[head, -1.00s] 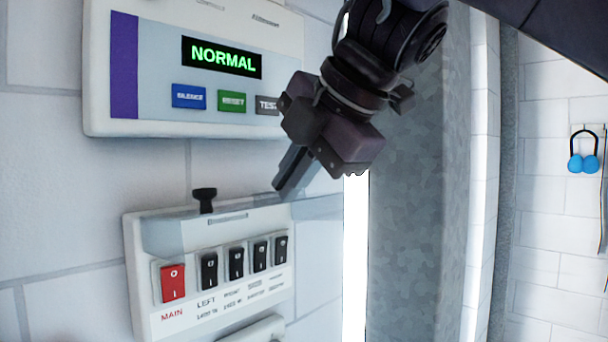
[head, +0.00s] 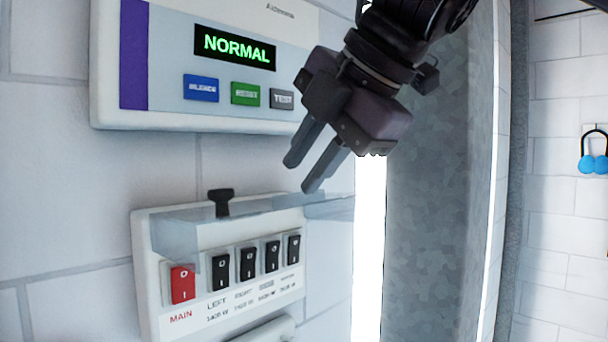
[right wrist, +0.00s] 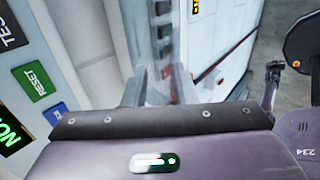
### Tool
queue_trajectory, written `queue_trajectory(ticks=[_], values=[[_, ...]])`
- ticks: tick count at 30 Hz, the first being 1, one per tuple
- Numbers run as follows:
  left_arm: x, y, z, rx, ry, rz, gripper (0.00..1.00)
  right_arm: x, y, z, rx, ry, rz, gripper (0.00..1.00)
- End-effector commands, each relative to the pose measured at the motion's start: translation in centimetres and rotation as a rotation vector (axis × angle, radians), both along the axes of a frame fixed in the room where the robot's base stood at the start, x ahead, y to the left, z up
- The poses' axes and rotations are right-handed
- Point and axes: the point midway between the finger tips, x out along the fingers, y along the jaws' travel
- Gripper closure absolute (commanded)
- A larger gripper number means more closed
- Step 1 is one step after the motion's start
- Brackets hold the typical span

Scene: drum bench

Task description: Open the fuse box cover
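The white fuse box (head: 147,290) is on the wall at lower left in the head view. Its clear cover (head: 180,232) stands out from the box's top edge, tilted up, and the switches below show uncovered. A black knob (head: 221,203) stands at the cover. My right gripper (head: 300,176) is above the box's right end, pointing down-left. Its fingers are apart with nothing between them, and it looks clear of the cover. In the right wrist view the fingers (right wrist: 158,92) also show apart, with a blurred grey background between them. My left gripper is not in view.
A panel (head: 170,105) reading NORMAL, with blue, green and grey buttons, is on the wall just above the fuse box. A red MAIN switch (head: 182,284) and several black switches line the box. A grey column (head: 430,200) stands to the right, beside a bright light strip.

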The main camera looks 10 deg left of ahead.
Motion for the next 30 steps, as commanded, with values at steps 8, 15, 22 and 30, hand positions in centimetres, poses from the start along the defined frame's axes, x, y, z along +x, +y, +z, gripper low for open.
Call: queue_trajectory(ticks=[8, 15, 22, 30], values=[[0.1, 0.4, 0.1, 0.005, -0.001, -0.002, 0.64, -2.0, -3.0, 3.3, 0.006, -0.004, -0.005, 0.75], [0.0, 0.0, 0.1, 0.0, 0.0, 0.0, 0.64, -2.4, -3.6, 3.9, 0.007, -0.003, -0.004, 0.75], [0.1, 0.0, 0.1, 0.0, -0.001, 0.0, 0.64, -2.4, -3.5, 3.8, 0.008, -0.001, -0.004, 0.75], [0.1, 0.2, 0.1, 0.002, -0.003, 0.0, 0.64, -2.4, -3.6, 3.9, 0.008, -0.002, -0.004, 0.75]])
